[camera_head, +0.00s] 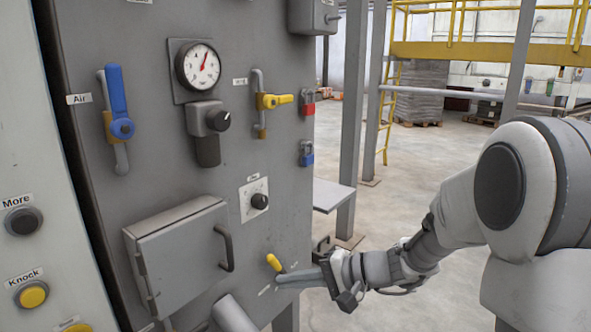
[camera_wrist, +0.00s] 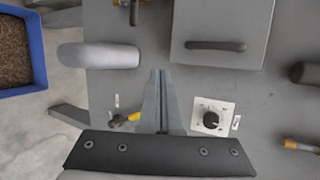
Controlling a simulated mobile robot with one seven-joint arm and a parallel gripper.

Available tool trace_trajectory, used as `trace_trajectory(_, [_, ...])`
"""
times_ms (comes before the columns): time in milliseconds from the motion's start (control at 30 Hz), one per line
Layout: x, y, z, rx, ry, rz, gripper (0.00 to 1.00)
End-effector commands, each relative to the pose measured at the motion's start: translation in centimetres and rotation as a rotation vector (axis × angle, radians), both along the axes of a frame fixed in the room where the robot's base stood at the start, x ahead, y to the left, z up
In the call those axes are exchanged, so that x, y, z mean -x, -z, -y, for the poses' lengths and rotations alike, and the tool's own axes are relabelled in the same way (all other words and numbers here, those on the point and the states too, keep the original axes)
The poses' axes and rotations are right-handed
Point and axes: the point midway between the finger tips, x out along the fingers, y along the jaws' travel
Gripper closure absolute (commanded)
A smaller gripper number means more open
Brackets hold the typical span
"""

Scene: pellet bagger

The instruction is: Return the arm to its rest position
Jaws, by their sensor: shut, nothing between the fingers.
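My gripper (camera_head: 278,279) is at the lower right of the grey machine panel (camera_head: 225,168), just below a small yellow-handled lever (camera_head: 273,262). In the wrist view my gripper (camera_wrist: 155,72) points at the panel with its two grey fingers together and nothing between them. I cannot tell whether the fingertips touch the panel. My arm reaches in from the right side of the head view.
A closed grey box door with a handle (camera_head: 186,257) juts out left of my gripper. A grey spout (camera_head: 232,315) sticks out below it. A grey shelf (camera_head: 332,195) and post stand behind my wrist. A blue bin of brown pellets (camera_wrist: 20,90) is at the wrist view's left. Open floor lies right.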

Motion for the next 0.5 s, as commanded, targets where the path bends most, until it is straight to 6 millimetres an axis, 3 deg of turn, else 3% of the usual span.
trace_trajectory(233, [6.9,-2.1,0.3,0.251,-0.153,0.028,1.0])
trace_trajectory(500, [13.1,-3.1,3.0,0.549,-0.238,0.079,1.0])
